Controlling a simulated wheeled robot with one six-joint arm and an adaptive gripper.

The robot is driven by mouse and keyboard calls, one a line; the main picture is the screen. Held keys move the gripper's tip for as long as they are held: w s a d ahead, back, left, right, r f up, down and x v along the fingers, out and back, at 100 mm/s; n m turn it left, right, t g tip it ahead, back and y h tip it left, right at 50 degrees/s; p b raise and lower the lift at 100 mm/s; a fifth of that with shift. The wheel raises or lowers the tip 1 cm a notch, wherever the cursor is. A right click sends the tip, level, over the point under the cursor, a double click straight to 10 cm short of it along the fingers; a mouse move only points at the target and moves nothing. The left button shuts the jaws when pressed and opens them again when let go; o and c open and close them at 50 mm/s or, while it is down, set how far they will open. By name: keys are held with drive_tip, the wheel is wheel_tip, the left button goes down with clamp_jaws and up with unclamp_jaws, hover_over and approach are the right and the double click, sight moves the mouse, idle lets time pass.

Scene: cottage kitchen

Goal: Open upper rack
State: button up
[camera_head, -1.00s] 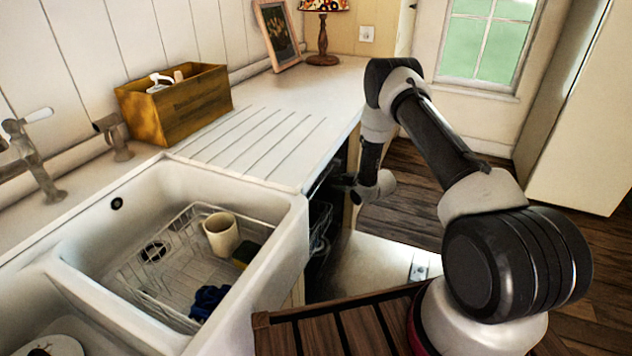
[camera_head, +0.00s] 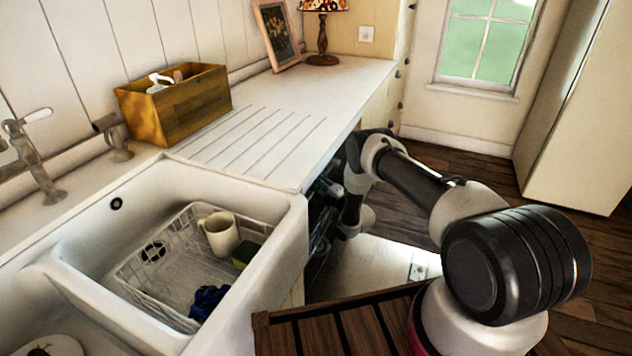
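The dishwasher stands open under the counter, with its pale door (camera_head: 375,262) folded down flat. Its dark inside shows in the narrow gap between the sink front and my arm. Part of a wire rack, seemingly the upper rack (camera_head: 318,214), shows there just below the counter edge. My gripper (camera_head: 328,188) is low at the dishwasher opening, close to the rack, and points in under the counter. Its fingertips are small, dark and partly hidden, so I cannot tell whether they are open or touch the rack.
A white sink (camera_head: 283,222) at the left holds a wire basket (camera_head: 150,290) with a cream mug (camera_head: 221,236), a sponge and a blue cloth. A wooden box (camera_head: 178,106) stands on the counter (camera_head: 300,100). The wood floor (camera_head: 480,160) at the right is clear.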

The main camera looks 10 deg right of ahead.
drive_tip(key=shift+w+a, duration=0.1)
drive_tip(key=shift+w, duration=0.1)
clamp_jaws()
